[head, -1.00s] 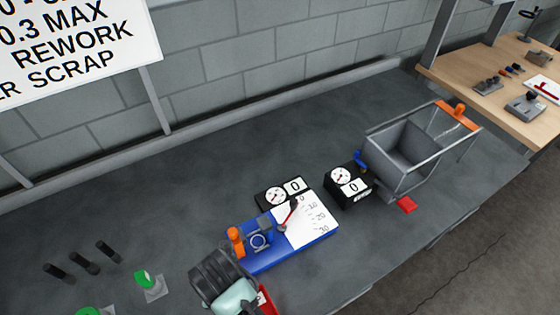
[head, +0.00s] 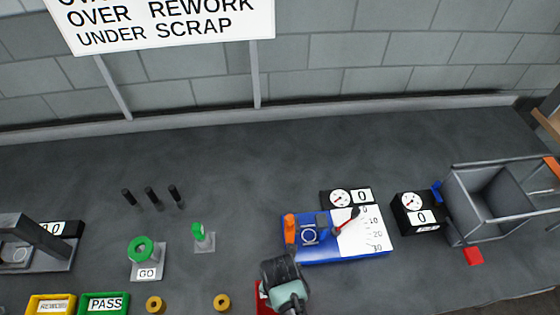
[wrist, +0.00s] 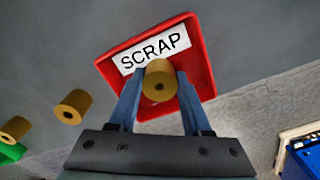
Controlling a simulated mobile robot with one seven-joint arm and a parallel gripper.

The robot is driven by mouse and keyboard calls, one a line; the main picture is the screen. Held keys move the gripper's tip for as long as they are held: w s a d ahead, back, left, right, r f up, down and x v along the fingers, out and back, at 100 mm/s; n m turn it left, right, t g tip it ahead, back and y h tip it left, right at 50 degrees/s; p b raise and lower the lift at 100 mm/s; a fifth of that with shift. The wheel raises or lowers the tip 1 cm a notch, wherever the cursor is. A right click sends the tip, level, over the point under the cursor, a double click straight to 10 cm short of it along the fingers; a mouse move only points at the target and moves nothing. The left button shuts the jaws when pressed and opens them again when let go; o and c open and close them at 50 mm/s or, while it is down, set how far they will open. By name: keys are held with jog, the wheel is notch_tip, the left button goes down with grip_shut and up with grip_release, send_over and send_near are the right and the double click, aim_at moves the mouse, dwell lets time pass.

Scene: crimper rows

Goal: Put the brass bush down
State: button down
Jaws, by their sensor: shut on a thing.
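The brass bush (wrist: 159,76) is between the blue fingers of my gripper (wrist: 161,88) in the wrist view, with its bore facing the camera. My gripper is shut on it. Behind the bush lies the red tray (wrist: 206,72) with a white SCRAP label; the bush overlaps the tray's inside in this view. I cannot tell how high the bush is above the tray floor. In the head view my gripper (head: 287,290) hides the held bush and most of the red tray (head: 262,300).
Two more brass bushes (head: 155,305) (head: 221,302) stand on the bench left of the tray. The green PASS tray (head: 104,303) and yellow REWORK tray (head: 50,304) are further left. A blue dial gauge (head: 340,250) stands behind and right. A grey bin (head: 490,205) is far right.

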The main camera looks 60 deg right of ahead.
jog(key=shift+f, duration=0.2)
jog(key=shift+c, duration=1.7)
grip_release()
jog(key=shift+r, duration=0.2)
